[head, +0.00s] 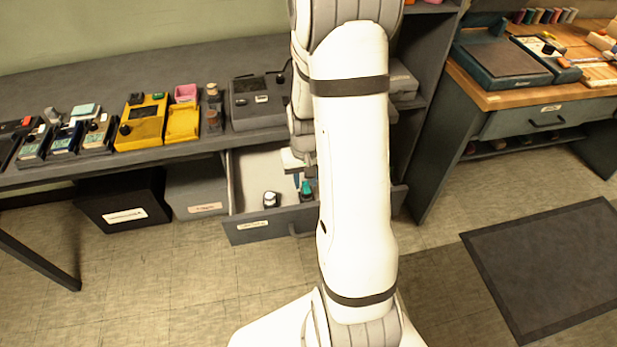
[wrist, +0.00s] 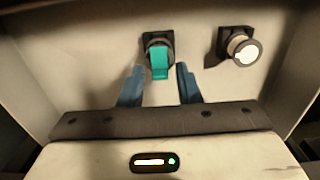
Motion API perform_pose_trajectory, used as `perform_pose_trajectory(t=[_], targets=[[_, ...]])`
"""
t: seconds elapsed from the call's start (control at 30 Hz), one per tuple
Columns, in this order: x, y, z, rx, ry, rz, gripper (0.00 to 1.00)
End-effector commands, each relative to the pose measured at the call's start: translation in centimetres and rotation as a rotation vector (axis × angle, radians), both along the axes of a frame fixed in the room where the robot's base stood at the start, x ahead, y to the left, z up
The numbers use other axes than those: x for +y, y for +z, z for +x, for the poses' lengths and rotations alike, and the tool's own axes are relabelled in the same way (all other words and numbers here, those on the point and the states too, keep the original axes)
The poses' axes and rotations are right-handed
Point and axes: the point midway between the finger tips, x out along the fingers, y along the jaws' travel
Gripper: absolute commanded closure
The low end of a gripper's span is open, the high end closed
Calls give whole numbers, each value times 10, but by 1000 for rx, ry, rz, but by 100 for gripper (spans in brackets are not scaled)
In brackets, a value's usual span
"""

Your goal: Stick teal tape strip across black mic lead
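The teal tape strip (wrist: 160,62) hangs from a small black holder (wrist: 158,40) in the open drawer, in the wrist view. It also shows as a small teal spot in the head view (head: 306,187). My gripper (wrist: 160,68) reaches down into the drawer. Its two blue fingers are apart, one on each side of the teal strip, with visible gaps. Whether the strip lies fully between the fingertips or just beyond them I cannot tell. I cannot make out a black mic lead in either view. My arm hides part of the bench and drawer in the head view.
A black holder with a round white-faced piece (wrist: 243,48) stands right of the strip. The open drawer's front (head: 262,228) juts out below the grey bench (head: 215,143). Yellow units (head: 142,122) and a dark box (head: 258,100) stand on the bench. A wooden workbench (head: 520,98) stands right.

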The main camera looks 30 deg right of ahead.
Motion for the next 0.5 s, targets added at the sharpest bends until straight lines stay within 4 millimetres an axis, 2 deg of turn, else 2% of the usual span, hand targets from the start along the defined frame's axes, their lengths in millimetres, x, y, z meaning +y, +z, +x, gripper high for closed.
perform_pose_trajectory(t=[0.1,0.33,0.5], targets=[[0,0,0,0,0,0,60],[0,1,0,0,0,0,60],[0,20,1,-4,0,-1,60]])
